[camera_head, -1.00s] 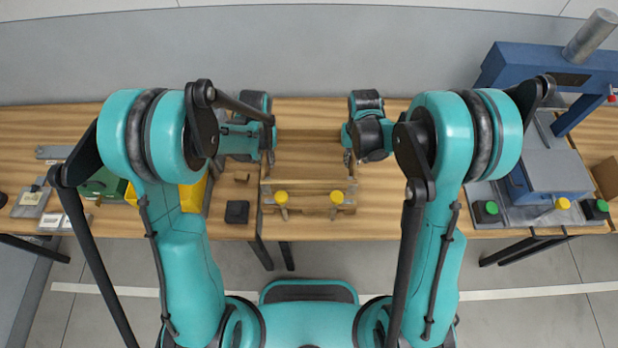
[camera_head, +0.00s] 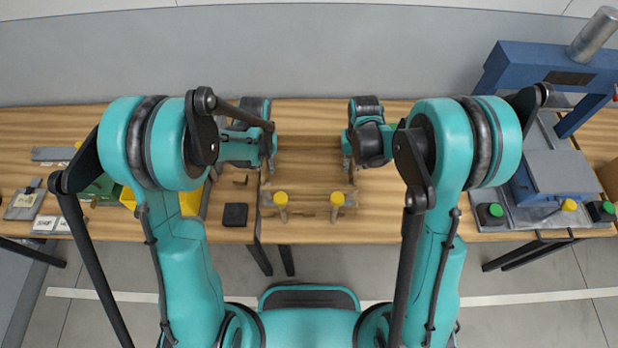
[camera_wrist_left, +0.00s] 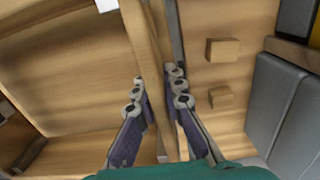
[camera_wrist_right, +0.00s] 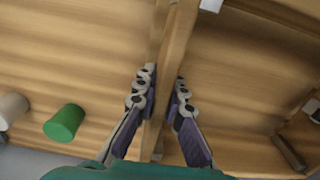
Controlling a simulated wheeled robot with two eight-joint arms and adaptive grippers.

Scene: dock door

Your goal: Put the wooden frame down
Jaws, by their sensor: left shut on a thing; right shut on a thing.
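The wooden frame lies between my two grippers in the middle of the bench. One side rail of the frame runs between the fingers in the left wrist view (camera_wrist_left: 148,48). The opposite rail runs between the fingers in the right wrist view (camera_wrist_right: 179,45). My left gripper (camera_head: 268,168) is shut on the left rail. My right gripper (camera_head: 347,168) is shut on the right rail. The frame is low over the wooden bench (camera_head: 390,205); I cannot tell whether it touches the top. My arms hide parts of the bench.
A black block (camera_head: 235,214) and a yellow bin (camera_head: 192,197) are on the left. A blue press (camera_head: 555,175) stands on the right. Small wooden blocks (camera_wrist_left: 222,50) lie beside the left rail.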

